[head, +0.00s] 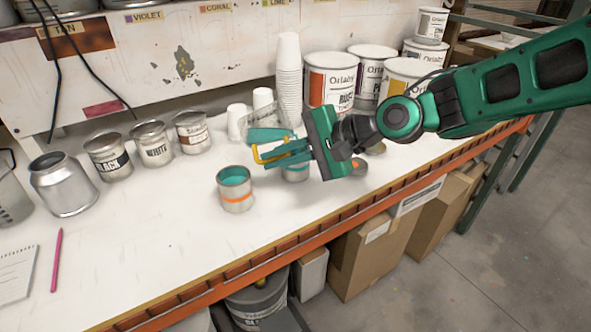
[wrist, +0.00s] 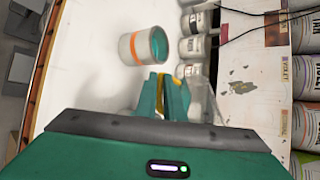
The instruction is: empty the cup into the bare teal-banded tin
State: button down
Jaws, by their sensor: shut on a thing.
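An orange-banded tin (head: 236,192) holding teal paint stands left of my gripper, also in the wrist view (wrist: 143,46). Labelled tins (head: 152,144) and a metal can (head: 63,184) are further left. White cups (head: 289,80) and large Orlaby tins (head: 330,82) stand behind.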

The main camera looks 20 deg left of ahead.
jog(key=shift+f+y+b, duration=0.3)
jog(key=shift+y+b, duration=0.7)
jog(key=shift+b, duration=0.5)
dwell(2.5)
jog(key=shift+d+r+y+b, duration=0.1)
jog(key=shift+r+y+b, duration=0.3)
jog(key=shift+b, duration=1)
dwell(0.7)
jog(key=shift+f, duration=0.15)
jog(key=shift+s+a+f+h, duration=0.1)
jog(key=shift+s+a+h, duration=0.1)
jog(key=shift+h, duration=0.2)
jog(key=h, duration=0.2)
jog(key=n+h, duration=0.1)
jog(key=shift+a+f+h, duration=0.1)
jog(key=shift+f+h, duration=0.1)
jog(key=shift+h, duration=0.2)
